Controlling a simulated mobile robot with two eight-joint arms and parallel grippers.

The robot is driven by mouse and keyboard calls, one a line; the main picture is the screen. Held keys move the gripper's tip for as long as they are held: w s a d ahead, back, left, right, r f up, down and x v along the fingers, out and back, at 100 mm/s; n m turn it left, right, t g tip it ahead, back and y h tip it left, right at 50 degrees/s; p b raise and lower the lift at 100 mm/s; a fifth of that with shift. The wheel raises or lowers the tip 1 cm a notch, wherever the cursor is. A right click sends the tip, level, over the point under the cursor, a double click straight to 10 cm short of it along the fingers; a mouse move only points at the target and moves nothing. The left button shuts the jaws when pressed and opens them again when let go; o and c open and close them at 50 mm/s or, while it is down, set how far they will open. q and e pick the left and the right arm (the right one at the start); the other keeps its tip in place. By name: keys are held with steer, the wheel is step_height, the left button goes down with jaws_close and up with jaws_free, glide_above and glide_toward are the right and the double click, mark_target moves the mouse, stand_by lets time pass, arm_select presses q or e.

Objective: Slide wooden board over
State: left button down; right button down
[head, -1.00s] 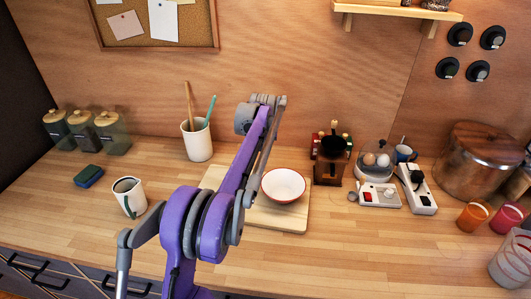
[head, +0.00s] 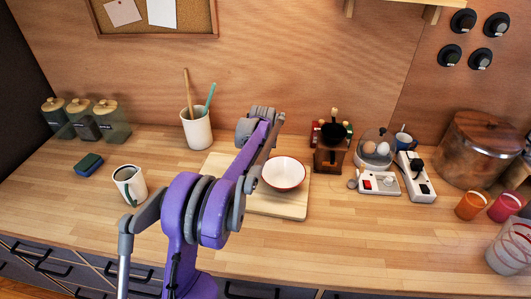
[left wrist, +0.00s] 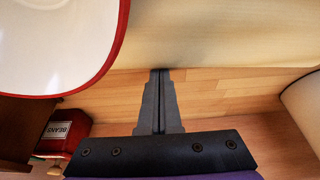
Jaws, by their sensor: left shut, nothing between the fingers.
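The pale wooden board (head: 278,207) lies flat on the counter in the head view, partly hidden by my left arm. A white bowl with a red rim (head: 284,173) stands on it. In the left wrist view the board (left wrist: 215,35) fills the top and the bowl (left wrist: 50,45) the upper left. My left gripper (left wrist: 160,72) is shut and empty, its fingertips at the board's wall-side edge; I cannot tell whether they touch it. In the head view its fingers are hidden behind the arm. My right gripper is not in view.
A utensil crock (head: 197,130) stands left of the board, a coffee grinder (head: 330,155) right of it. A mug (head: 130,186) and sponge (head: 89,164) are left. An egg cooker (head: 378,165) and power strip (head: 416,178) are right.

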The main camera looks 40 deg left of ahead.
mark_target(260, 188)
arm_select(q)
steer(key=shift+s+d, duration=0.2)
steer(key=shift+s, duration=0.15)
steer(key=s+d, duration=0.2)
steer(key=s, duration=0.2)
steer(key=s+d+b, duration=0.1)
steer(key=s+d, duration=0.1)
steer(key=s, duration=0.2)
steer(key=s+d+b, duration=0.1)
steer(key=s+d, duration=0.2)
steer(key=s, duration=0.1)
steer(key=shift+s, duration=0.3)
steer(key=shift+w, duration=0.15)
